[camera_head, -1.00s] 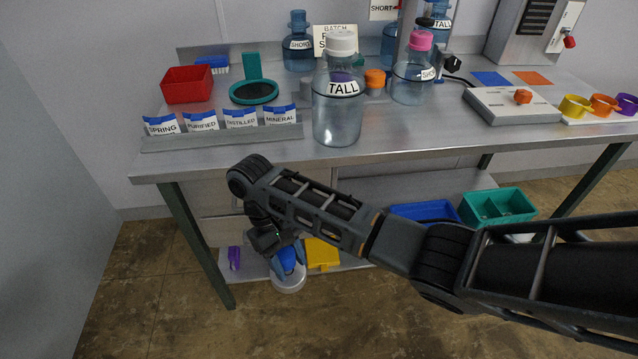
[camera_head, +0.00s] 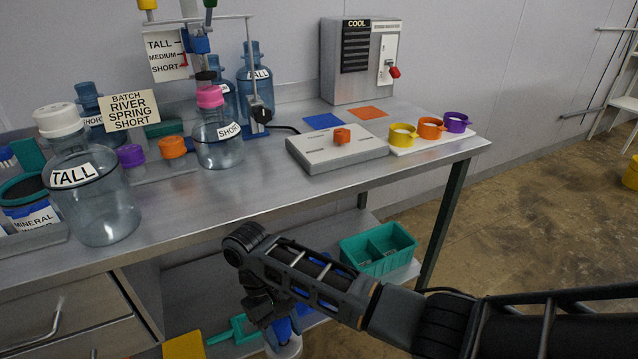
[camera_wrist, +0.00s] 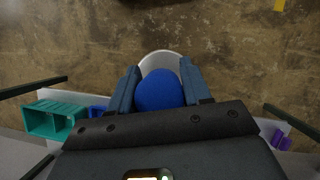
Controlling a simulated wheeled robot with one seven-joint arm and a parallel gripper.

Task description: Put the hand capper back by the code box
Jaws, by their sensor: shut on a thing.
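The hand capper (camera_wrist: 158,92) has a blue rounded top and a white round rim or base. In the wrist view my gripper (camera_wrist: 160,80) is shut on it, with a dark finger on each side of the blue part. In the head view my gripper (camera_head: 281,322) hangs low in front of the bench, below the bench top, and the capper's white part (camera_head: 286,347) shows under it. Nothing is labelled as the code box. The candidates are a tall grey box (camera_head: 345,85) with a red lever and a flat grey box (camera_head: 310,155) with an orange knob.
The bench top (camera_head: 270,195) has bare metal along its front. A large TALL jug (camera_head: 105,205) stands at left, a pink-capped SHORT jug (camera_head: 215,145) further right. Yellow, orange and purple rings lie on a white tray (camera_head: 440,140) at right. A green bin (camera_head: 378,245) sits below.

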